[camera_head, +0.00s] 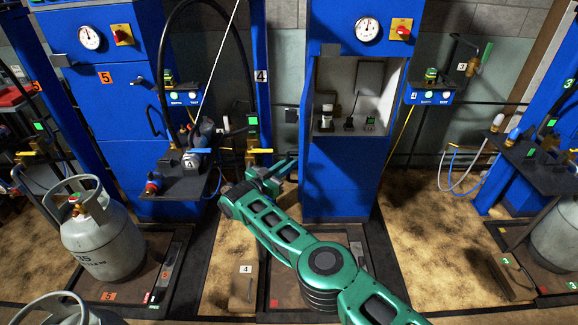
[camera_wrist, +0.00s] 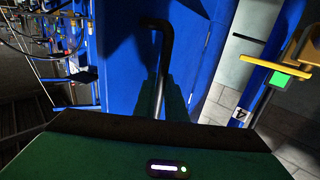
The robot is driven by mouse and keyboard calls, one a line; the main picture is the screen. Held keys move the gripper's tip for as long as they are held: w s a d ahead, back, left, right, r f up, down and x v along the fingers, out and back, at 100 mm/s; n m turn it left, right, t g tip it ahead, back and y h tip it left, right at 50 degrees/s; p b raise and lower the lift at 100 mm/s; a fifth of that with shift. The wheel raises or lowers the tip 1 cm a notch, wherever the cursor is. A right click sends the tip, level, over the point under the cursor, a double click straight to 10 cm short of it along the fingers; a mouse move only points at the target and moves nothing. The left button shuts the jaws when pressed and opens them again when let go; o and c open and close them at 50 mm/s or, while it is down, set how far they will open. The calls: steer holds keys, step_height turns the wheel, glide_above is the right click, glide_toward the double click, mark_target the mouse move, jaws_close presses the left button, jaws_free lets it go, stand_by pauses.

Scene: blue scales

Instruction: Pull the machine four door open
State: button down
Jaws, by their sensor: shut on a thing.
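The machine four cabinet (camera_head: 335,185) is tall and blue, with a gauge and a red switch on top. Its compartment (camera_head: 352,95) is uncovered and shows small fittings inside. A narrow blue strip on the compartment's left side may be the door edge-on; I cannot tell for sure. My gripper (camera_head: 276,172) is at the cabinet's left side, low beside the compartment. In the wrist view, a dark bent bar handle (camera_wrist: 157,28) stands before a blue surface. My gripper (camera_wrist: 168,98) is shut around its lower part. The handle is hidden in the head view.
Machine five (camera_head: 108,100) stands left, with a dark shelf (camera_head: 185,185) of fittings close to my arm. A grey gas cylinder (camera_head: 100,240) stands front left. A blue post (camera_head: 261,110) labelled 4 rises behind my gripper. Mottled floor (camera_head: 420,230) is clear to the right.

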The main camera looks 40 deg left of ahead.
steer(key=shift+w+r, duration=0.1)
steer(key=c, duration=2.1)
jaws_free()
steer(key=s, duration=0.3)
steer(key=s+a, duration=0.1)
steer(key=s, duration=0.6)
steer(key=shift+s+a, duration=0.2)
steer(key=shift+s, duration=0.15)
